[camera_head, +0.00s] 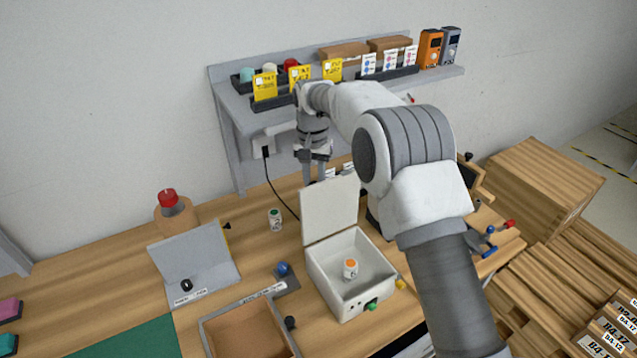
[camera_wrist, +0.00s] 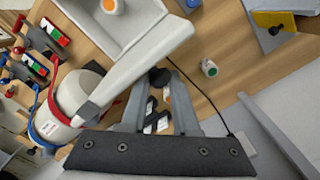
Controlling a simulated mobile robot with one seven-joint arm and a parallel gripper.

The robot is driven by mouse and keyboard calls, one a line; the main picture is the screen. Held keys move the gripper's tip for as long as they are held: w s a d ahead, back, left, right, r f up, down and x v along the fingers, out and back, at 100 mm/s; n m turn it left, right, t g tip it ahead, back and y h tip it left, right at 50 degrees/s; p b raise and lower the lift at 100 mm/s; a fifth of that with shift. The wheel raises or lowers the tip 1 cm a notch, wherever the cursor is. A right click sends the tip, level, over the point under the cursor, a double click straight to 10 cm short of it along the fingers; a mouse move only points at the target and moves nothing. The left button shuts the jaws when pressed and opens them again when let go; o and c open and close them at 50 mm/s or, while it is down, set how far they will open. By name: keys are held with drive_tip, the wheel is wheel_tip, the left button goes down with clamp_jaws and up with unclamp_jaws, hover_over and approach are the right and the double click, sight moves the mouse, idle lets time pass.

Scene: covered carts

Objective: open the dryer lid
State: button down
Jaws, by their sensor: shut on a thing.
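The dryer is a white box (camera_head: 347,306) on the wooden bench. Its lid (camera_head: 329,210) stands raised, roughly upright, at the back edge. Inside sits a small white container with an orange cap (camera_head: 350,268); the cap also shows in the wrist view (camera_wrist: 112,5). My gripper (camera_head: 319,174) is behind the raised lid, pointing down. In the wrist view, the lid (camera_wrist: 140,75) appears nearly edge-on, and my gripper's fingers (camera_wrist: 162,80) are shut around its black round knob (camera_wrist: 159,76). The knob is hidden behind the lid in the head view.
A wall shelf (camera_head: 240,108) with cards and boxes is above and behind my gripper. A small green-capped bottle (camera_head: 275,219) stands left of the lid. A grey sloped stand (camera_head: 195,264), a wooden tray (camera_head: 245,325) and a blue knob (camera_head: 283,268) are left of the dryer.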

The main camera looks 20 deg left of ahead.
drive_tip(key=shift+w+a+f+g+h+p, duration=0.25)
drive_tip(key=shift+a+f, duration=0.2)
drive_tip(key=shift+a, duration=0.3)
drive_tip(key=shift+w+a+f+g+h+p, duration=0.15)
drive_tip(key=shift+w+a+f+g+p, duration=0.2)
drive_tip(key=shift+a, duration=0.4)
drive_tip(key=shift+w+a, duration=0.1)
drive_tip(key=c, duration=0.6)
unclamp_jaws()
drive_tip(key=shift+w+a+f, duration=0.2)
drive_tip(key=shift+a, duration=0.05)
drive_tip(key=shift+d, duration=0.1)
drive_tip(key=shift+w+d+r, duration=0.1)
drive_tip(key=shift+d+r, duration=0.1)
drive_tip(key=shift+r, duration=0.05)
drive_tip(key=shift+d+r, duration=0.1)
drive_tip(key=shift+d, duration=0.05)
